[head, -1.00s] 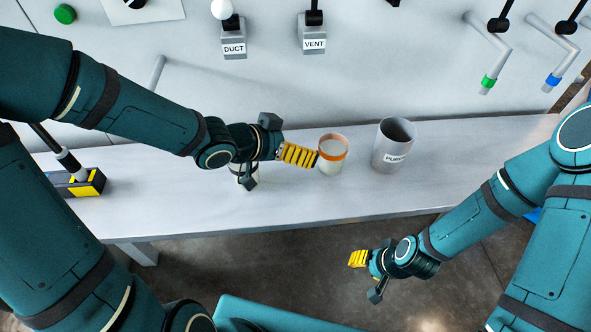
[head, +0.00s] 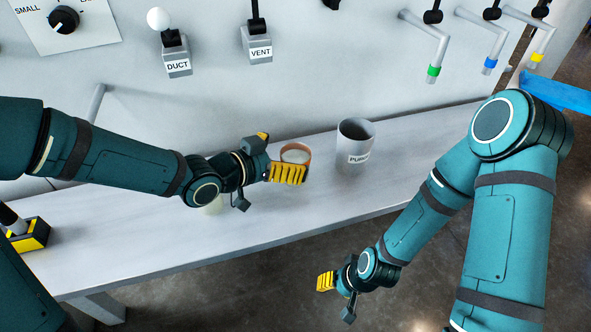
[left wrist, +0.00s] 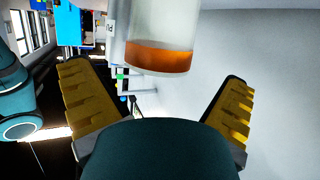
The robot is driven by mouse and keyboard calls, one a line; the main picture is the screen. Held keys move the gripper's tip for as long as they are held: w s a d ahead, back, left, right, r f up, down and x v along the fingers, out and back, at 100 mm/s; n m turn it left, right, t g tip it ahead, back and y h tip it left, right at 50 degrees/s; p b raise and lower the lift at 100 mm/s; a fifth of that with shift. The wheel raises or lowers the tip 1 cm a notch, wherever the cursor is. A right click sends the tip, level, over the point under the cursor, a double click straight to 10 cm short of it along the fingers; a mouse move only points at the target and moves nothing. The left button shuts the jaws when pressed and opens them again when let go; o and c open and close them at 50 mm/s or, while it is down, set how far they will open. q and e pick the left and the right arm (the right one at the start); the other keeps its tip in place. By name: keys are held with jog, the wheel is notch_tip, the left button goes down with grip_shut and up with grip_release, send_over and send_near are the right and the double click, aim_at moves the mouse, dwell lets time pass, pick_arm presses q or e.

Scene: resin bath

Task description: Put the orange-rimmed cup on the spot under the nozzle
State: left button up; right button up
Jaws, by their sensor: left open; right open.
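The orange-rimmed cup (head: 297,155) stands on the bench in the head view, its lower part hidden behind a yellow finger. In the left wrist view the pale cup with its orange band (left wrist: 160,58) shows at the top, between the finger lines. My left gripper (head: 284,158) is open, its yellow fingers on either side of the cup; contact cannot be told. My right gripper (head: 326,281) is open and empty, in front of the bench. Three nozzles hang from the wall, with green (head: 434,71), blue (head: 490,63) and yellow (head: 537,58) rings. The spot is not visible.
A grey PURGE container (head: 356,146) stands on the bench (head: 150,240) right of the cup. A pale object (head: 214,205) is mostly hidden behind my left wrist. DUCT (head: 178,67) and VENT (head: 260,52) levers are on the wall. The bench's right part looks clear.

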aim_at(305, 150)
pick_arm(q)
jog(key=b+x, duration=0.1)
jog(key=x, duration=0.4)
jog(key=shift+s+d+b, duration=0.1)
jog(key=shift+b, duration=0.2)
jog(key=shift+c, duration=0.3)
jog(key=c, duration=0.9)
jog(key=shift+c, duration=0.2)
